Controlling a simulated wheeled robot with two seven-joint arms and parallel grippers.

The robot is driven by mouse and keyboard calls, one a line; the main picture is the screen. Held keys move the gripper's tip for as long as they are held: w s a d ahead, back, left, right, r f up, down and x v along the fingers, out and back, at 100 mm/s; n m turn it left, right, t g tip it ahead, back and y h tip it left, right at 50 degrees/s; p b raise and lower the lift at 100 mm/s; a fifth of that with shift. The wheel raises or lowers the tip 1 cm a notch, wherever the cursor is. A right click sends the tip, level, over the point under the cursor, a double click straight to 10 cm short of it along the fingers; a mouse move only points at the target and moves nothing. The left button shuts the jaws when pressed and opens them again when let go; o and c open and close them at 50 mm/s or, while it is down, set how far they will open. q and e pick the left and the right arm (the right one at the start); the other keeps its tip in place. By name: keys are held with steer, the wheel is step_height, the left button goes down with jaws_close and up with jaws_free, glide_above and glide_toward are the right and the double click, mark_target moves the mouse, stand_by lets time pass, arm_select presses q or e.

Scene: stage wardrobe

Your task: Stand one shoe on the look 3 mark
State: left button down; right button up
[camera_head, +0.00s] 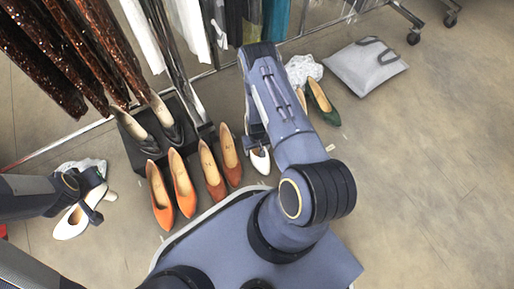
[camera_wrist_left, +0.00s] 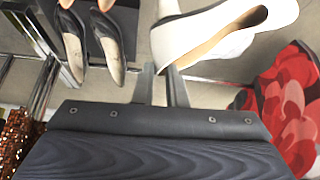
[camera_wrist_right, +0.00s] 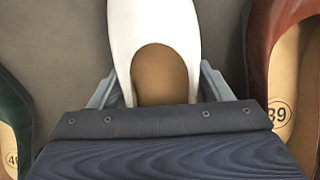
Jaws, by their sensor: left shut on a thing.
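A white shoe (camera_head: 72,222) is in my left gripper (camera_head: 88,200), off to the left of the row of shoes. It also shows in the left wrist view (camera_wrist_left: 235,30), tilted, with the fingers at its edge. A second white shoe (camera_head: 260,160) stands on the floor under my right arm. My right gripper (camera_wrist_right: 160,85) is low over it, with one finger on each side of its heel end in the right wrist view (camera_wrist_right: 155,25); my arm hides most of this gripper in the head view. I cannot make out the look 3 mark.
Orange shoes (camera_head: 159,196) and brown shoes (camera_head: 211,172) stand in a row left of the white one. Black shoes (camera_head: 138,132) stand on a black platform (camera_head: 136,160). Green shoes (camera_head: 322,102) and a grey bag (camera_head: 362,68) lie beyond. The right floor is clear.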

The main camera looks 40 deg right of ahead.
steer(key=shift+o, duration=1.3)
